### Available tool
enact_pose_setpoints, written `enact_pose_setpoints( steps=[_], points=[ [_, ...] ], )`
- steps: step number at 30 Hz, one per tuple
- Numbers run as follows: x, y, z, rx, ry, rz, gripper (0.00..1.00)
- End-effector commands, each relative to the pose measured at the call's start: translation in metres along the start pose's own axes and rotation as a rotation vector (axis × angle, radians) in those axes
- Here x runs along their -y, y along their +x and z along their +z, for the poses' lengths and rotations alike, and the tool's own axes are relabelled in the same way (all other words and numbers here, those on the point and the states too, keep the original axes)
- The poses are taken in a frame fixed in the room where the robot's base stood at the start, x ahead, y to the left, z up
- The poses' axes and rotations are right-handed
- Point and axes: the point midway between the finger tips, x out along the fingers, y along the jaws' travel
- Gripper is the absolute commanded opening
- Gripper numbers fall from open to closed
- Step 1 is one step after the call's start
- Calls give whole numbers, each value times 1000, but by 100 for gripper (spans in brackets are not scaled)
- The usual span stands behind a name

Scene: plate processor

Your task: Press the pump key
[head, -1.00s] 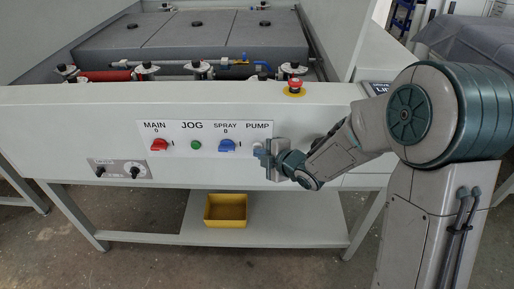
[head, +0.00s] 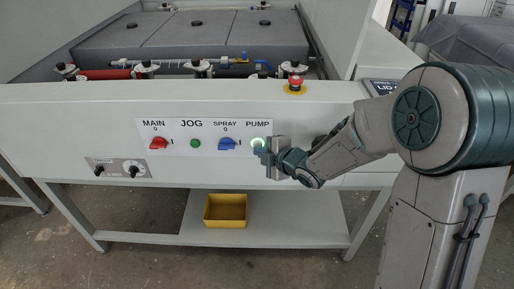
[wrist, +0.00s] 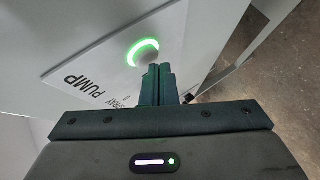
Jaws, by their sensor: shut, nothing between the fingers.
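The pump key (head: 258,142) is a round button with a lit green ring, under the PUMP label at the right end of the white control panel. It also shows in the wrist view (wrist: 143,51), its ring glowing green around a pale centre. My gripper (head: 262,156) is at the key's lower right in the head view. In the wrist view its two fingers (wrist: 158,72) are shut together with nothing between them, their tips at the edge of the key. The tips overlap part of the ring, and I cannot tell whether they touch it.
The panel also holds a red MAIN switch (head: 158,143), a green JOG button (head: 195,144) and a blue SPRAY switch (head: 228,144). A red emergency stop (head: 295,82) sits above. A yellow bin (head: 226,210) stands on the lower shelf.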

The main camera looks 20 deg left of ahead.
Motion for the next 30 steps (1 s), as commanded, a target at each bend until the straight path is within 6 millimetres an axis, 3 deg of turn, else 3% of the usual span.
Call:
enact_pose_setpoints(
  steps=[8,24,30],
  points=[
    [2,-2,-2,0,0,-1,0],
    [29,-38,-28,0,1,-1,0],
    [31,-42,-31,0,1,-1,0]
  ],
)
